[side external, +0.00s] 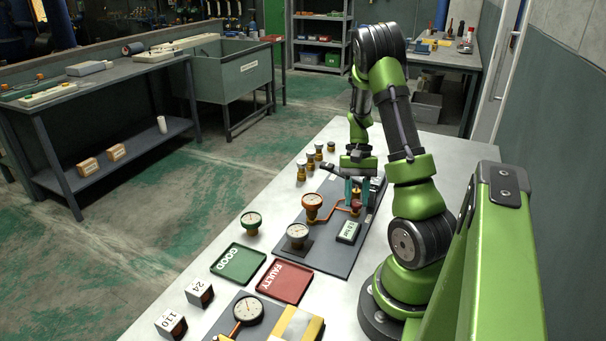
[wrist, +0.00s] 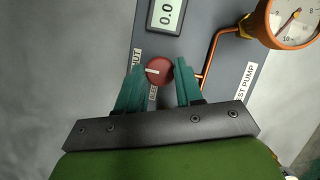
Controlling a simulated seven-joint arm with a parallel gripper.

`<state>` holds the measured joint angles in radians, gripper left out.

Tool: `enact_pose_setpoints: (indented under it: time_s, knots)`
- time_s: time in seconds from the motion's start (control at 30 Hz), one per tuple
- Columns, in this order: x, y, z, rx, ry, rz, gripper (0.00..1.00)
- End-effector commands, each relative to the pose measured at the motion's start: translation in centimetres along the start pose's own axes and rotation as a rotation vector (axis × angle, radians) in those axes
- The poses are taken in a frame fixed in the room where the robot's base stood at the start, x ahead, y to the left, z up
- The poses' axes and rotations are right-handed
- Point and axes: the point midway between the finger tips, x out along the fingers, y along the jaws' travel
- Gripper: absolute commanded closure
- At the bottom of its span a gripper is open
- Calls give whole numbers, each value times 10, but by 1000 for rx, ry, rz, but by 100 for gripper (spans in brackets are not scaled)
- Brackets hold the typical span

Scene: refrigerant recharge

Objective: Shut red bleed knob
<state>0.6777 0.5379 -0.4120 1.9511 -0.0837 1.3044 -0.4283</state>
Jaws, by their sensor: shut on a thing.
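The red bleed knob (wrist: 159,71) is round, with a pale line across its face, and sits on the dark grey test pump panel (wrist: 222,70). In the side external view the knob (side external: 355,205) is small, low between the fingers. My gripper (wrist: 160,66) has two teal fingers, one on each side of the knob, shut on it. In the side external view my gripper (side external: 357,190) reaches down over the panel's far part. A label beside the knob is partly covered by a finger.
An orange-rimmed gauge (wrist: 292,18) on an orange pipe (wrist: 214,52) stands close by. A grey gauge (side external: 297,233), green GOOD tray (side external: 238,263) and red FAULTY tray (side external: 284,281) lie nearer the camera. Several small brass fittings stand beyond the panel.

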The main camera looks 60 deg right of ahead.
Motion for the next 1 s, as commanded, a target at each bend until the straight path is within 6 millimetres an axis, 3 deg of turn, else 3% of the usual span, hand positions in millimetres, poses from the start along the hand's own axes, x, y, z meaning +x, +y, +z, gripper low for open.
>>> enact_pose_setpoints:
  time_s: [0.07, 0.1, 0.23, 0.53, 0.67, 1.0]
  knots:
    - [-1, -1, 0, 2, 1, -3, 95]
    - [-1, -1, 0, 2, 1, -3, 60]
    - [0, -1, 0, 1, 0, -2, 40]
    - [-1, 0, 0, 0, 0, 0, 39]
    - [-11, 0, 0, -1, 2, -1, 39]
    - [-87, 0, -1, 2, 7, -2, 39]
